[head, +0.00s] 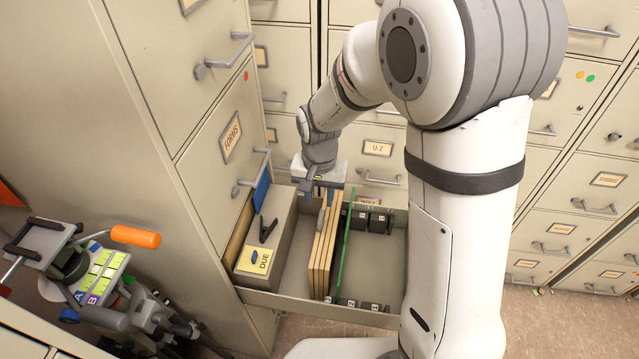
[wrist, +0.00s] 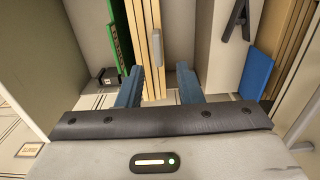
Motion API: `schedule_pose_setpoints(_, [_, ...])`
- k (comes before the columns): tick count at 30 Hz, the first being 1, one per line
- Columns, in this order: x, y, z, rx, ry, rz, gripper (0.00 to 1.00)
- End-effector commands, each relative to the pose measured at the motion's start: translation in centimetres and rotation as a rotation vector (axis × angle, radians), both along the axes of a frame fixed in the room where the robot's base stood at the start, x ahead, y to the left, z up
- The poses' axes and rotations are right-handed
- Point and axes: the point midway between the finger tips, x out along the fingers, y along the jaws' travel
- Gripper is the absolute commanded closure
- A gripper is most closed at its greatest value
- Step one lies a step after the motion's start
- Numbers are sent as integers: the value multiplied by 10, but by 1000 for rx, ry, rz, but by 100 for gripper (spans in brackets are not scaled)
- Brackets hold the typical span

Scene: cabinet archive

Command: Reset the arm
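My gripper (head: 318,195) is over the open drawer (head: 310,309) in the head view, at the back end of several upright tan folders (head: 323,250). In the wrist view its two blue-grey fingers (wrist: 158,86) stand apart. The tan folders (wrist: 145,40) and a small grey handle-like piece (wrist: 156,47) show beyond and between the fingertips. Nothing is clearly clamped between them. Whether a finger touches the folders cannot be told. My arm reaches down from the upper right.
A grey box (head: 282,225) with a "DUE" card and black clip fills the drawer's left. A green divider (head: 345,245) and black blocks (head: 370,221) are at right. Cabinets close in behind and left. A cart with an orange-handled tool (head: 136,237) stands at lower left.

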Motion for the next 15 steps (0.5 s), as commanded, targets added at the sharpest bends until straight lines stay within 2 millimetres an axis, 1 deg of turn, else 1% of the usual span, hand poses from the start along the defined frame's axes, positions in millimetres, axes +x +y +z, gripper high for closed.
schedule_pose_setpoints(8, [0, 0, 0, 0, 0, 0, 67])
schedule_pose_setpoints(11, [-5, -14, 18, 6, -21, 9, 67])
schedule_pose_setpoints(14, [-18, -36, 44, 13, -52, 30, 67])
schedule_pose_setpoints(15, [-25, -47, 55, 16, -65, 40, 67])
